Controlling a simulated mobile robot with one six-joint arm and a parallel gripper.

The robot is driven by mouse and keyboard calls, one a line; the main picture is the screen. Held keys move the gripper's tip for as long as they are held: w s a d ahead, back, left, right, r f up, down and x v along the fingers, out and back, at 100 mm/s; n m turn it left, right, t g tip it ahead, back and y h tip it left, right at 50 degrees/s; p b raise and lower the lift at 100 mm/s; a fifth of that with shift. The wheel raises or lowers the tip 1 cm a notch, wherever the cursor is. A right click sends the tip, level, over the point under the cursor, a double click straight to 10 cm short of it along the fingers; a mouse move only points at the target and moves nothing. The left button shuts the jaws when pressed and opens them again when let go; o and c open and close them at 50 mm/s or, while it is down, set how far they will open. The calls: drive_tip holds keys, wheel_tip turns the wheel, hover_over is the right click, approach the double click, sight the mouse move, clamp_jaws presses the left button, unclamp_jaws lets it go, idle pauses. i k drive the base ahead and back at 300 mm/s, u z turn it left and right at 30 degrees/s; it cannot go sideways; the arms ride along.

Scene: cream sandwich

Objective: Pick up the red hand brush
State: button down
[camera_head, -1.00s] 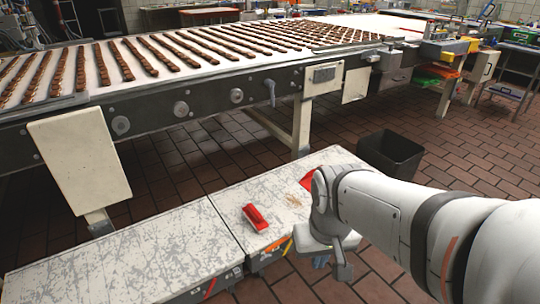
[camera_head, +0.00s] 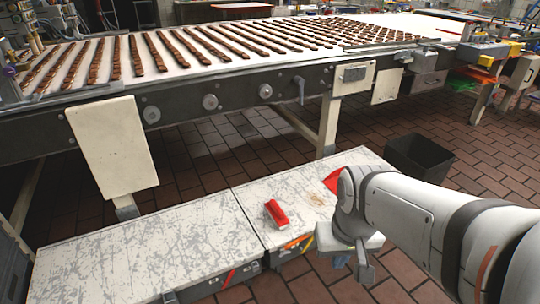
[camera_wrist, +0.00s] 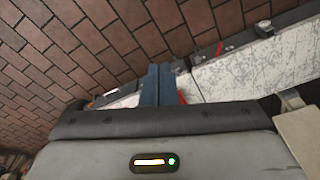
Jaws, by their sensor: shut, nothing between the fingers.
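The red hand brush (camera_head: 275,213) lies on the scratched pale top of a low bench, near its front edge and left of my arm in the head view. My gripper hangs in front of the bench at the right, with its blue fingers (camera_head: 341,261) partly hidden behind the wrist. In the wrist view the blue fingers (camera_wrist: 158,86) are together and empty. A small red patch (camera_wrist: 182,97) shows just beside them; I cannot tell which red thing it is.
Another red thing (camera_head: 332,181) lies on the bench (camera_head: 235,172), partly hidden by my arm. A dark bin (camera_head: 418,157) stands behind my arm. A long conveyor (camera_head: 290,60) with rows of brown bars runs behind. Bare tiled floor lies between.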

sight(276, 213)
drive_tip(key=z, duration=2.1)
drive_tip(key=i, duration=1.15)
drive_tip(key=u, duration=3.35)
drive_tip(key=i, duration=0.95)
drive_tip(key=z, duration=0.1)
